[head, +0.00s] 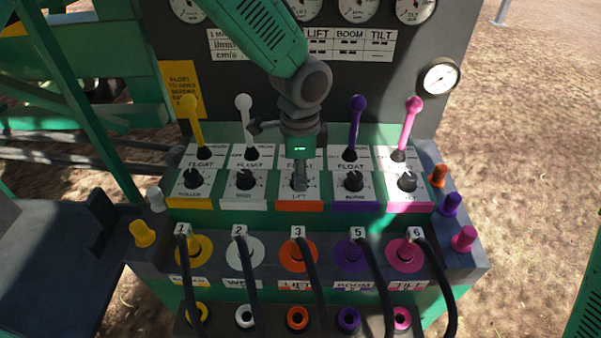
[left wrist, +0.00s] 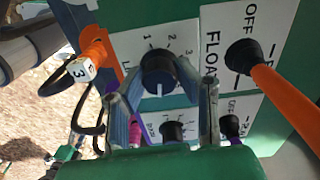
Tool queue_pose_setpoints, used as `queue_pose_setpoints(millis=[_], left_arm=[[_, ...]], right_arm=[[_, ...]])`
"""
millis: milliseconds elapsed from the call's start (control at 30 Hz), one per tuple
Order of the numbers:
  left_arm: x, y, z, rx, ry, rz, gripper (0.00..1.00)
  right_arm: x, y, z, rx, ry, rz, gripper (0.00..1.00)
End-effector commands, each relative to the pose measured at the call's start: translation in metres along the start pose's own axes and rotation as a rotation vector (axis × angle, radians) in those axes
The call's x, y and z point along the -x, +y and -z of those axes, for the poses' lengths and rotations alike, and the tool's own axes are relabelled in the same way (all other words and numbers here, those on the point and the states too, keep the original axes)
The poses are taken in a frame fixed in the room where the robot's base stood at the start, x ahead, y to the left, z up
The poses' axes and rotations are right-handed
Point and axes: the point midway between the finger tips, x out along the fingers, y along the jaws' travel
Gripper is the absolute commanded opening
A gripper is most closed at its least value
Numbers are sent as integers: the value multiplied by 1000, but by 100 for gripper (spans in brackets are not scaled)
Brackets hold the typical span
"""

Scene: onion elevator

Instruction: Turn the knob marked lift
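The lift knob is a black round knob with a white pointer line, on a white plate above the orange "LIFT" label (head: 299,206). My right gripper is not in view.
Neighbouring black knobs stand close by: the white-labelled one (head: 245,179) and the purple-labelled one (head: 353,181). Yellow (head: 190,120), white (head: 245,120), purple (head: 355,120) and pink (head: 409,125) levers rise behind. Numbered plugs with black cables hang in front.

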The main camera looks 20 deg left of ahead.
Motion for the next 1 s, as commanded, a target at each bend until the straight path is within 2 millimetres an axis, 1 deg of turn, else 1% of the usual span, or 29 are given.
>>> queue_pose_setpoints(millis=[267, 467, 1000], left_arm=[[0, 0, 0, 13, -1, 0, 0], [2, -1, -1, 86, -3, 0, 0], [2, -1, 0, 493, -2, 3, 0]], right_arm=[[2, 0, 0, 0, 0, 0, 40], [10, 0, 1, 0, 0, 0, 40], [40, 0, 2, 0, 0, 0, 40]])
